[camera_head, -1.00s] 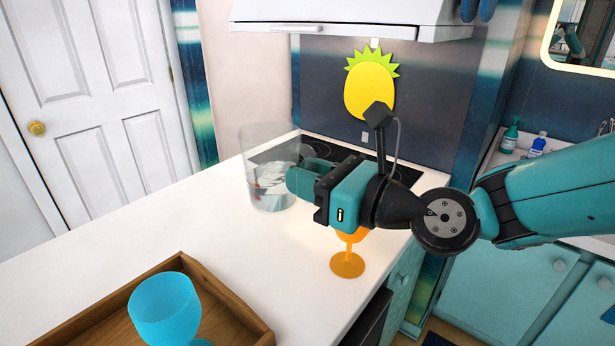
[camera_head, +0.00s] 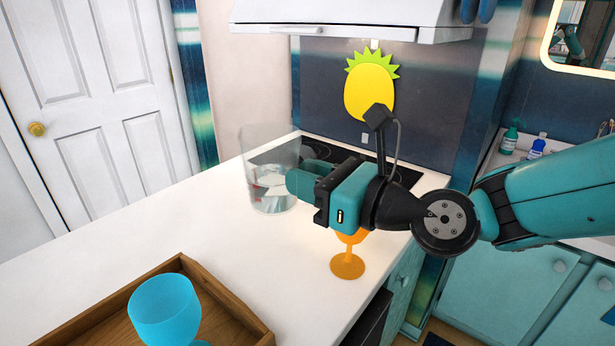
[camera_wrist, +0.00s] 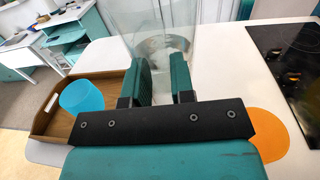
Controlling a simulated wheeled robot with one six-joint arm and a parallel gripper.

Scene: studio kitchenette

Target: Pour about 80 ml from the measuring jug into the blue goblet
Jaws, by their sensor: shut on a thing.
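The clear measuring jug (camera_head: 268,150) looks upright over the white counter at the counter's far part, with clear liquid in its lower part. I cannot tell whether its base touches the counter. My gripper (camera_head: 299,181) is shut on the jug's right side; in the wrist view the jug (camera_wrist: 160,32) shows between and beyond the two fingers of my gripper (camera_wrist: 164,80). The blue goblet (camera_head: 165,309) stands upright in the wooden tray at the near left, well apart from the jug. It also shows in the wrist view (camera_wrist: 82,97).
The wooden tray (camera_head: 232,307) has raised walls. An orange goblet (camera_head: 347,266) stands on the counter below my gripper, partly hidden. A black cooktop (camera_head: 402,176) lies behind my gripper, under a white hood (camera_head: 345,18). The counter between jug and tray is clear.

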